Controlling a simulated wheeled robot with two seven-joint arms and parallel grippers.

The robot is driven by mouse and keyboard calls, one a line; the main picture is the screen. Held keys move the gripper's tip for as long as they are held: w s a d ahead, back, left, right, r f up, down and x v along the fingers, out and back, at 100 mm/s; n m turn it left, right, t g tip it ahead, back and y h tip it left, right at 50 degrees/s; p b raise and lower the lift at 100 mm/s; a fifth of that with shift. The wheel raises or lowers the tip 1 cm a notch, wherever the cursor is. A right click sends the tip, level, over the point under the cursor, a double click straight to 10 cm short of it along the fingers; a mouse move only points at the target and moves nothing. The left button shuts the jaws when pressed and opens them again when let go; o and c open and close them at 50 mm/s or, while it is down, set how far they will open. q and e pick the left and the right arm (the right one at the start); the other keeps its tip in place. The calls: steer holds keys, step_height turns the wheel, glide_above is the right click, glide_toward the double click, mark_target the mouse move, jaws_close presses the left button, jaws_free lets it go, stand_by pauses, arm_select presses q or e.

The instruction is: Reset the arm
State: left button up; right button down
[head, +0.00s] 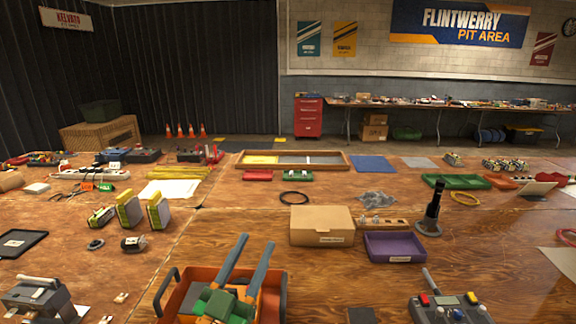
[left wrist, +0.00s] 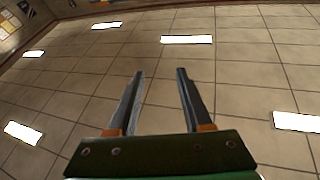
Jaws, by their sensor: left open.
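My left gripper (head: 255,243) rises at the bottom middle of the head view, its green body low and its two grey fingers pointing up and away. The fingers are apart with nothing between them. In the left wrist view the left gripper (left wrist: 160,74) is open and empty against a tiled ceiling with bright light panels. In the head view it stands in front of an orange-red crate (head: 172,304), partly hiding it; I cannot tell the gap between them. My right gripper is not in view.
On the wooden table are a cardboard box (head: 321,226), a purple tray (head: 393,247), a black upright tool (head: 432,210) and a control box (head: 450,309). Yellow-grey battery packs (head: 129,210) stand to the left. Bare wood lies between the crate and the cardboard box.

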arm_select(q)
steer(key=s+a+f+n+g+y, duration=0.3)
steer(key=a+f+g+y, duration=0.15)
steer(key=f, duration=0.55)
steer(key=s+a+f+n+g+y, duration=0.35)
steer(key=a+f, duration=0.25)
steer(key=f, duration=0.4)
steer(key=s+f+m+g, duration=0.2)
steer(key=s+f+g, duration=0.3)
steer(key=s, duration=0.4)
steer(key=s+f+m+g, duration=0.1)
steer(key=s+f+g, duration=0.4)
steer(key=s, duration=0.4)
step_height(320, 180, down, 16)
steer(key=s, duration=0.1)
steer(key=s+a+f+g, duration=0.2)
steer(key=s+f, duration=0.8)
steer(key=s, duration=0.2)
steer(key=shift+s+a+f, duration=0.2)
steer(key=shift+s+f, duration=0.15)
steer(key=shift+s, duration=0.05)
